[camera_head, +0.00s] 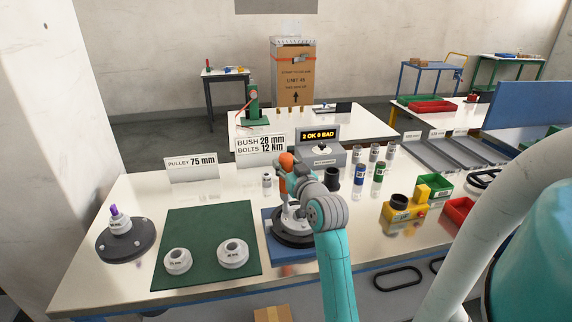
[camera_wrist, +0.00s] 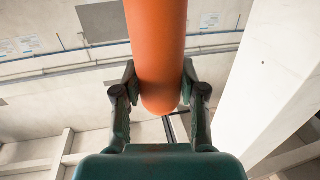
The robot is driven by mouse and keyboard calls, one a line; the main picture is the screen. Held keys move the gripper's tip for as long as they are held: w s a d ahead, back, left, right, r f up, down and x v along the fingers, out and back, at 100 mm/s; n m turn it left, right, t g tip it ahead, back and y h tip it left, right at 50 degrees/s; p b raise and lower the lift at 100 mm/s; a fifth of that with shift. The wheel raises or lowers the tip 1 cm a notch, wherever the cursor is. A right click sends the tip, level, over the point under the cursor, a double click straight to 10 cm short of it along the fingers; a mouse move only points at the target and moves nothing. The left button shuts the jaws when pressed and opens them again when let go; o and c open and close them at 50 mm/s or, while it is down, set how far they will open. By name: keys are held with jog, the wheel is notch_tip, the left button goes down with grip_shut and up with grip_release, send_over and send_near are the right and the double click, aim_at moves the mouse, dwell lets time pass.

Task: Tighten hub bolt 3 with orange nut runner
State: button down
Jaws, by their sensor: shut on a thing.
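My gripper (camera_head: 289,175) is shut on the orange nut runner (camera_head: 286,160), above the hub (camera_head: 284,239). In the wrist view the two fingers of my gripper (camera_wrist: 159,75) press on both sides of the orange cylinder (camera_wrist: 157,35). The hub has a dark round flange and a pale middle, and sits on a blue plate (camera_head: 283,257). My arm and gripper hide much of it. I cannot make out bolt 3 or whether the tool's lower end touches a bolt.
A green mat (camera_head: 205,220) left of the hub carries two white pulleys (camera_head: 178,261). A dark disc (camera_head: 125,243) with a purple-topped part stands further left. Several small cylinders (camera_head: 359,174), a yellow fixture (camera_head: 404,211) and a green bin (camera_head: 437,186) stand to the right. A sign says bolts 12 Nm.

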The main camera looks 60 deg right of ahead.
aim_at(286, 155)
jog(key=shift+f, duration=0.75)
dwell(1.8)
jog(key=shift+r, duration=0.1)
jog(key=shift+r, duration=3.25)
